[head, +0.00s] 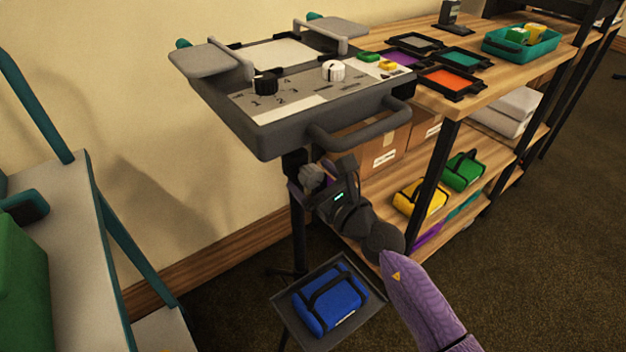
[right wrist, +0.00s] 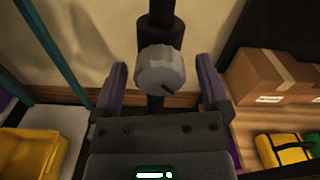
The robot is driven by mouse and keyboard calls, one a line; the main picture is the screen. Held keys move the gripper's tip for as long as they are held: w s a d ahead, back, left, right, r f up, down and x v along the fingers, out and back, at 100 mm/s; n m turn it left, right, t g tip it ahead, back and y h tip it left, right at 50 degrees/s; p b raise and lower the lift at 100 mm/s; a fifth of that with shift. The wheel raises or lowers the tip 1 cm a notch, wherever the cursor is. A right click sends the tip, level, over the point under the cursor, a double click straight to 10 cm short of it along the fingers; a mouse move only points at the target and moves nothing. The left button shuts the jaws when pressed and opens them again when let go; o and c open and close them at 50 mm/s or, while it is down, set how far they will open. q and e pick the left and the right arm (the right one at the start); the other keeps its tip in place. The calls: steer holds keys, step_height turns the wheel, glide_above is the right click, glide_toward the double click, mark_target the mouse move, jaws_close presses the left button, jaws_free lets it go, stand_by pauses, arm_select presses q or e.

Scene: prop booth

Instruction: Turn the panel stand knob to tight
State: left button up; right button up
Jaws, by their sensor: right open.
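The panel stand knob (right wrist: 160,70) is a grey, faceted knob on the dark stand pole (right wrist: 160,12). A dark mark shows at the lower right of its face. In the head view the knob (head: 312,176) shows below the control panel (head: 262,138). My right gripper (right wrist: 162,82) is open, with one finger on each side of the knob and a visible gap on both sides. In the head view the right gripper (head: 325,183) is at the pole and partly covers it. My left gripper is not in view.
The panel carries a black dial (head: 265,83) and a white dial (head: 333,71), with a grey handle (head: 362,128) in front. A tray with a blue bag (head: 331,299) is below. A wooden shelf (head: 480,95) stands right, a teal-framed rack (head: 75,215) left.

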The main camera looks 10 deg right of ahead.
steer(key=shift+c, duration=0.4)
steer(key=c, duration=1.2)
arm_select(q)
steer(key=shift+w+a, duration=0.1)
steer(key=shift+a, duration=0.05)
